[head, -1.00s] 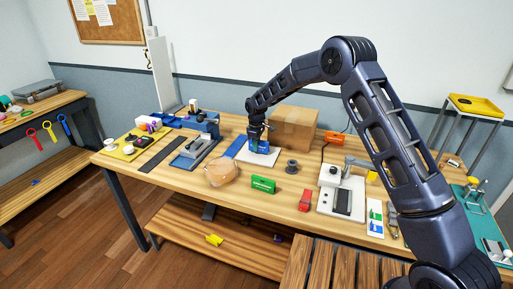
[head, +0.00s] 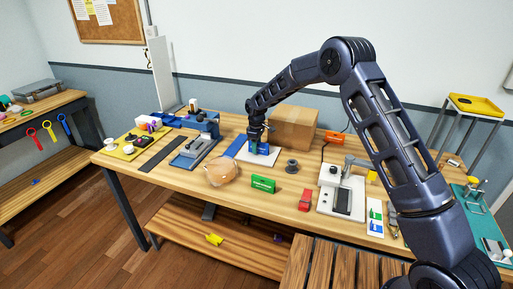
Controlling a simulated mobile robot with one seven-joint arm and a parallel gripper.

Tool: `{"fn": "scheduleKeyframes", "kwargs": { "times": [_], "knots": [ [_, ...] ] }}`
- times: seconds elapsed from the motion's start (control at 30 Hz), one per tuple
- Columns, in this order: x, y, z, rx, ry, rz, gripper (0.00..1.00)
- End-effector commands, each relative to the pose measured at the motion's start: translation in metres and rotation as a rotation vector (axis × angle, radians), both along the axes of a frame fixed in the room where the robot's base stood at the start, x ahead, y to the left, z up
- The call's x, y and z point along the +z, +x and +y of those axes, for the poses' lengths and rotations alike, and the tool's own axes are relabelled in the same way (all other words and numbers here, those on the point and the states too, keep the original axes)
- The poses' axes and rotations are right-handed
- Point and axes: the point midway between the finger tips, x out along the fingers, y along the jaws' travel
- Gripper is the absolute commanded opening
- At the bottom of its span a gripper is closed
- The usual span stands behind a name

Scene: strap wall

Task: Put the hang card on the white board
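The white board (head: 269,160) lies flat on the wooden table, in front of the brown cardboard box. A small blue card-like piece (head: 262,149) is on or just above it, with a bit of green showing beside it. It may be the hang card; it is too small to be sure. My gripper (head: 257,141) points down over the board, right at the blue piece. Its fingers are too small and dark to show whether they are open or shut, or whether they touch the piece.
The cardboard box (head: 296,128) stands close behind my gripper. A green block (head: 263,184), a red block (head: 305,200), a dark spool (head: 291,166) and a tan round object (head: 222,172) stand in front. A blue vise-like device (head: 202,143) is to the left.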

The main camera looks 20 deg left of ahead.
Motion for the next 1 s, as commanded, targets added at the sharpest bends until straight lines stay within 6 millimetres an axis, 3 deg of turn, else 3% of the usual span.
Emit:
{"fn": "scheduleKeyframes", "kwargs": {
  "times": [0.4,0.6,1.0],
  "knots": [
    [0.075,0.000,0.000,-0.001,0.003,-0.003,0.40],
    [0.103,0.000,0.000,0.000,0.001,-0.001,0.40],
    [0.117,-0.001,0.000,0.000,0.000,0.000,0.40]
  ]
}}
